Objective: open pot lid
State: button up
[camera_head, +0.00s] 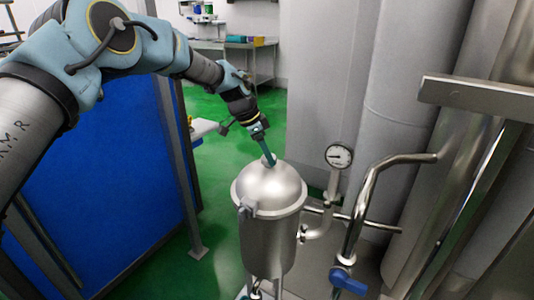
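The steel pot (268,240) stands upright right of centre, with its domed lid (271,187) seated on top. A small knob (269,159) shows at the top of the dome. A clamp-like block (247,207) sits at the front left of the rim. My gripper (268,155) reaches down from the upper left, its teal fingers at the lid's knob. From this angle the fingers overlap and partly hide the knob, so I cannot tell whether they are closed on it.
A pressure gauge (339,157) and a bent steel pipe (372,187) stand close right of the pot. A blue-handled valve (348,281) is low at the right. Large grey cylinders (400,100) rise behind. A blue panel (95,170) fills the left; green floor (215,225) lies between.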

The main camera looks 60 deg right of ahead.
grip_shut()
dwell(0.6)
